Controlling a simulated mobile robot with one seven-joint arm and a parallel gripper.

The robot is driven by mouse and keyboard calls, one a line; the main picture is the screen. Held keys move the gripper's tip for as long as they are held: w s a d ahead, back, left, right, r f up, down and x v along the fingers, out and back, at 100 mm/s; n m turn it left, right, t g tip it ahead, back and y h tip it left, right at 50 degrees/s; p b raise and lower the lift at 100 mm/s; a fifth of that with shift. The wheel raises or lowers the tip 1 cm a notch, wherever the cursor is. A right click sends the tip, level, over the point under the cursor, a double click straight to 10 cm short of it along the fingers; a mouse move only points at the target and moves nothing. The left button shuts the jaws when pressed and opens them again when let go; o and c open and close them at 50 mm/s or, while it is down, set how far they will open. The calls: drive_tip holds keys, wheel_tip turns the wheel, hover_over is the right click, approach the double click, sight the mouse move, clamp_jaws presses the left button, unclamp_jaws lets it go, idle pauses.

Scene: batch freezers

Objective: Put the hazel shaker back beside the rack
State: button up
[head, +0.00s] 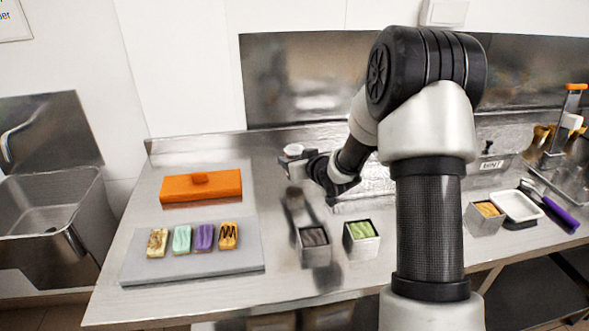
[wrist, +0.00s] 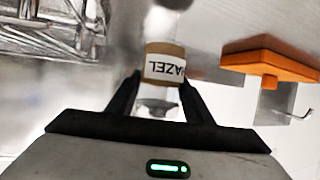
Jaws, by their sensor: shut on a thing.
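My gripper (head: 303,166) is stretched out over the back middle of the steel counter in the head view. It is shut on the hazel shaker (head: 294,151), which is held above the counter and looks small and pale there. In the wrist view the shaker (wrist: 164,66) stands between the two fingers (wrist: 160,98). It has a brown band and a white label reading "AZEL" upside down; the first letter is hidden. A blurred metal wire or bar structure (wrist: 60,35) shows at the upper left of the wrist view; I cannot tell whether it is the rack.
An orange lidded box (head: 185,190) and a grey board (head: 140,265) with several coloured bars are at left. Tins with dark (head: 315,256) and green (head: 362,248) contents stand in front. My arm hides part of the counter. At right are another tin (head: 485,224) and a white tray (head: 517,205).

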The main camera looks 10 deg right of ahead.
drive_tip(key=shift+f, duration=1.3)
drive_tip(key=shift+f+b, duration=0.2)
drive_tip(key=shift+b, duration=0.1)
drive_tip(key=o, duration=1.1)
